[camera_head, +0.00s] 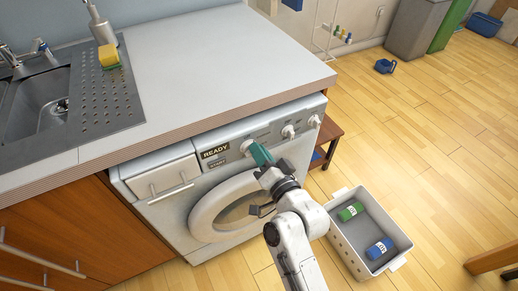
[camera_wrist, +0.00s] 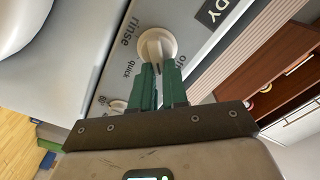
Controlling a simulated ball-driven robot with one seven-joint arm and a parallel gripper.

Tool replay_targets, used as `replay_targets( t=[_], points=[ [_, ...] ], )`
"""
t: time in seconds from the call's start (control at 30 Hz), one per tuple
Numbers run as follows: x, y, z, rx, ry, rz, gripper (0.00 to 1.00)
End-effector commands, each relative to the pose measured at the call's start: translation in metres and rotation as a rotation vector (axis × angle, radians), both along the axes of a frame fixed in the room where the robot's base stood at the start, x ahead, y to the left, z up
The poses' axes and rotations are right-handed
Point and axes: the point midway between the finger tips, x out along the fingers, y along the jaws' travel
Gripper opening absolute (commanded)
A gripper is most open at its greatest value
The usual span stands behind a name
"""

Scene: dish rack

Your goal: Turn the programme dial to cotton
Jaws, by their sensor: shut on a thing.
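The programme dial (camera_head: 246,147) is a round cream knob on the white washing machine's front panel, beside the display reading READY. In the wrist view the dial (camera_wrist: 155,40) has a raised grip bar. The words "rinse" and "quick" show on its left; lettering on the right is partly hidden by the fingers. I cannot make out a cotton label or which setting the dial points to. My gripper (camera_head: 257,152) has green fingers, and they are shut on the dial's bar; in the wrist view the fingertips (camera_wrist: 160,66) meet it from below.
Two smaller knobs (camera_head: 288,131) sit farther right on the panel. The round door (camera_head: 205,213) is below my gripper. A white basket (camera_head: 343,236) with a green and a blue container stands on the floor at right. The countertop (camera_head: 215,60) above is mostly clear.

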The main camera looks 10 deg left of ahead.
Motion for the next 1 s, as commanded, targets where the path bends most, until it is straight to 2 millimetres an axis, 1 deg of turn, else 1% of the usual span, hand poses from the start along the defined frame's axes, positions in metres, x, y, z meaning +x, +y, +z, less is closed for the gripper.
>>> replay_targets(
  t=[0.2, 0.4, 0.97, 1.0],
  points=[
    [0.0007, -0.0015, -0.0016, 0.101, 0.071, -0.001, 0.0],
    [0.001, -0.002, -0.0031, 0.155, 0.105, -0.001, 0.0],
    [0.0012, -0.0023, -0.0043, 0.174, 0.12, -0.001, 0.0],
    [0.0012, -0.0023, -0.0043, 0.174, 0.12, -0.001, 0.18]
  ],
)
